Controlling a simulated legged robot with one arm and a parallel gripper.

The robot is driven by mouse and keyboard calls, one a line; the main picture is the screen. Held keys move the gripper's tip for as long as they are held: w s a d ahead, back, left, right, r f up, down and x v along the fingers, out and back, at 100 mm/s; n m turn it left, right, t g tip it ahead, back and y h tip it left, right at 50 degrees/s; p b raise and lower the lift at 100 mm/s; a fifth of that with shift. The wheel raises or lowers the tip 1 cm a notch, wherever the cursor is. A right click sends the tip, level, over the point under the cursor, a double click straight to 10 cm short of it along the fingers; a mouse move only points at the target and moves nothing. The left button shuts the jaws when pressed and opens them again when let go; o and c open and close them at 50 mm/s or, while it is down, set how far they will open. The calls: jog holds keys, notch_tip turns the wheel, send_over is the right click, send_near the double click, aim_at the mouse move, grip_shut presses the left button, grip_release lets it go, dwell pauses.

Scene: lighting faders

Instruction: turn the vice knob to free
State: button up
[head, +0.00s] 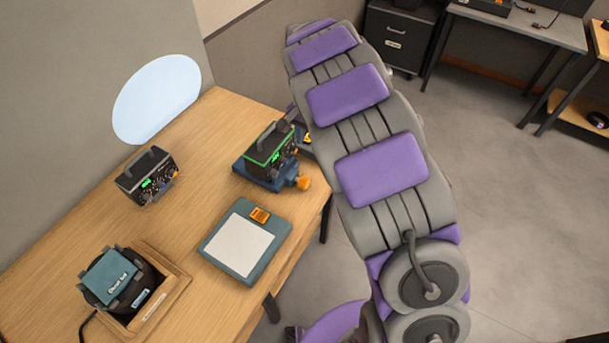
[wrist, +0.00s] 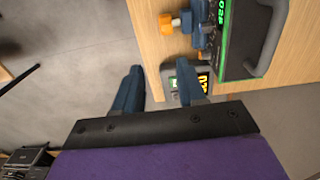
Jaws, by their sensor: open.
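The blue vice (head: 258,180) stands on the table near its right edge, with its orange knob (head: 303,183) on the side facing the edge. A dark box with a green display (head: 270,150) sits in the vice. In the wrist view the orange knob (wrist: 166,24) shows at the top, left of the blue vice parts (wrist: 203,35) and the box (wrist: 240,40). My gripper (wrist: 160,85) is open and empty, its two blue fingers apart, below the knob in that picture and not touching it. In the head view my arm hides the gripper.
A small device with a yellow display (wrist: 190,78) lies near the right finger at the table edge. On the table are a teal tray with a white pad (head: 242,243), another dark meter (head: 148,176) and a round device in a wooden frame (head: 120,283). Open floor lies right.

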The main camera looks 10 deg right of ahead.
aim_at(305, 178)
jog(key=f, duration=0.6)
jog(key=f+b, duration=0.1)
jog(key=f, duration=0.5)
jog(key=w+a+f+b, duration=0.1)
jog(key=f, duration=0.5)
jog(key=shift+f, duration=0.15)
jog(key=shift+c, duration=0.4)
grip_shut()
